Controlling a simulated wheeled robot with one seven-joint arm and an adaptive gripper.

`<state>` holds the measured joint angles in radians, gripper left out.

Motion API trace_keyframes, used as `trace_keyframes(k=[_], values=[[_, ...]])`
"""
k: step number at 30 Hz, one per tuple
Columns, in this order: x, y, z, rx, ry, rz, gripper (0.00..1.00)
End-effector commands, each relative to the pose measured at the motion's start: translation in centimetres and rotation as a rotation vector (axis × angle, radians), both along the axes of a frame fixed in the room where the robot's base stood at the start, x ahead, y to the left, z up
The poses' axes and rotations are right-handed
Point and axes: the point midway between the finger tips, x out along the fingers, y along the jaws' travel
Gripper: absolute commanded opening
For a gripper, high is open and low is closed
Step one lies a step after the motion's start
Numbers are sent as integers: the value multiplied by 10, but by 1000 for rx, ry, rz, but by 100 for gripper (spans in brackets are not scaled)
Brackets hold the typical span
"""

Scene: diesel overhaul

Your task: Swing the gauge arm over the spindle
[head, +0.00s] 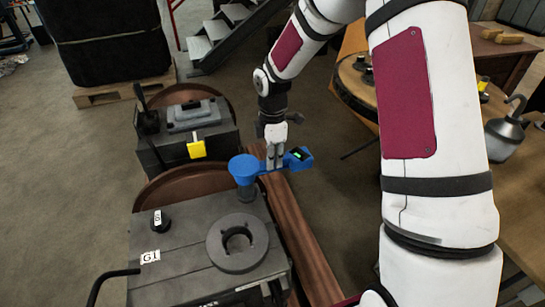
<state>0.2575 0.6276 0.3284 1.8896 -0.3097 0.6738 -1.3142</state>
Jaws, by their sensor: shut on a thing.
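The blue gauge arm (243,170) has a round end at its left, above a short dark post (247,194) at the back right of a grey bench top. Its other end carries a small dark box with a green display (299,154) and points right, past the bench top's edge. My gripper (274,163) comes down from above and is shut on the arm's middle. A thick grey ring (238,262) with a central opening lies on the bench top, in front of the arm and apart from it. I cannot tell which part is the spindle.
The bench top (185,262) bears a black knob (160,221) marked S and a G1 label (150,257). Behind stands a dark machine with a yellow tag (196,149). A wooden table with an oil can (504,135) is at the right.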

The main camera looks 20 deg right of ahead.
Motion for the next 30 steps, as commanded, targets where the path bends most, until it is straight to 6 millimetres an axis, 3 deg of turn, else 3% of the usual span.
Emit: trace_keyframes(k=[14,30], values=[[-10,2,1,1,0,-111,0],[-48,16,1,1,1,-592,0]])
